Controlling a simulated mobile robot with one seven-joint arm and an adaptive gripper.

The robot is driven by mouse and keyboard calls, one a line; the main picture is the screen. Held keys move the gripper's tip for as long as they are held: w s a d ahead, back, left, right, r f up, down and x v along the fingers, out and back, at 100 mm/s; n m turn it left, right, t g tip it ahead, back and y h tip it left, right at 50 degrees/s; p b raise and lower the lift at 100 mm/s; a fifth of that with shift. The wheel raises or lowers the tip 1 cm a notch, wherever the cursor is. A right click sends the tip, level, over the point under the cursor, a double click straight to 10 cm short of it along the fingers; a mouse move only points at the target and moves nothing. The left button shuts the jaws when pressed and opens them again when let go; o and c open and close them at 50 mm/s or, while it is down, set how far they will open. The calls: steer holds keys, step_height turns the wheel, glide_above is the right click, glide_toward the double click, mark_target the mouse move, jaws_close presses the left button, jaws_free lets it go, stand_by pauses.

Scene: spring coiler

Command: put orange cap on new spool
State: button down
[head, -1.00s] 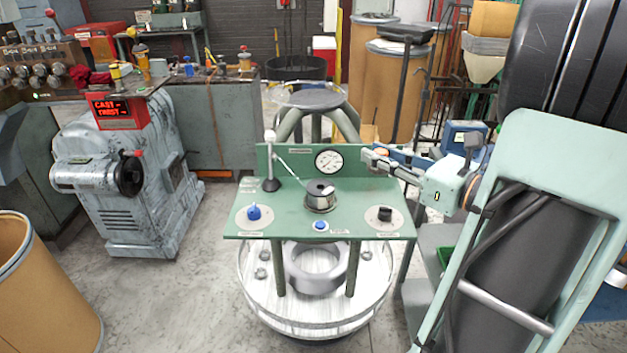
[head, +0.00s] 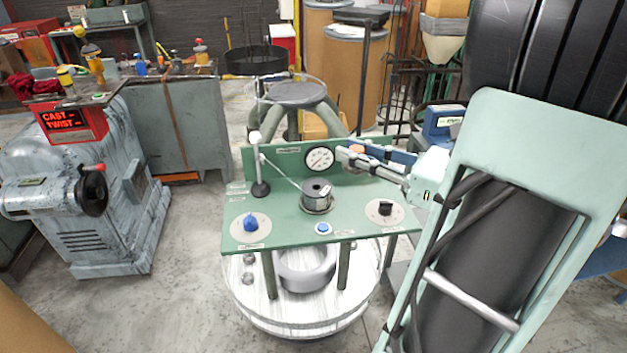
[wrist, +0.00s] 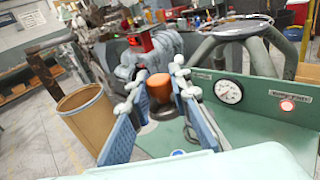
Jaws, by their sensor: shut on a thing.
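The orange cap (wrist: 160,87) is between my gripper's fingertips in the wrist view, and my gripper (wrist: 159,74) is shut on it. In the head view my gripper (head: 350,157) reaches in from the right, in front of the green back panel and beside the round gauge. The cap is hard to make out there. A dark spool (head: 316,194) of wire stands upright on the green panel, to the left of and below my gripper in the picture. In the wrist view the cap and fingers hide most of what stands behind them.
The green panel (head: 268,221) carries a blue knob (head: 250,223), a black knob (head: 385,208), a blue button (head: 323,228) and an upright lever (head: 257,165). The gauge (head: 320,158) is on its back panel. A grey machine (head: 75,200) stands at the left, with clear floor between.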

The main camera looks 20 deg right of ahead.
steer(key=w+f+b, duration=0.1)
steer(key=w+f, duration=0.3)
steer(key=w+a+f+b, duration=0.1)
steer(key=w+f, duration=0.3)
steer(key=w+f+b, duration=0.1)
steer(key=w+f, duration=0.3)
steer(key=w, duration=0.1)
steer(key=shift+a, duration=0.3)
steer(key=shift+f, duration=0.3)
steer(key=shift+f+b, duration=0.55)
steer(key=shift+f, duration=0.1)
steer(key=c, duration=1.8)
jaws_free()
steer(key=shift+o, duration=0.2)
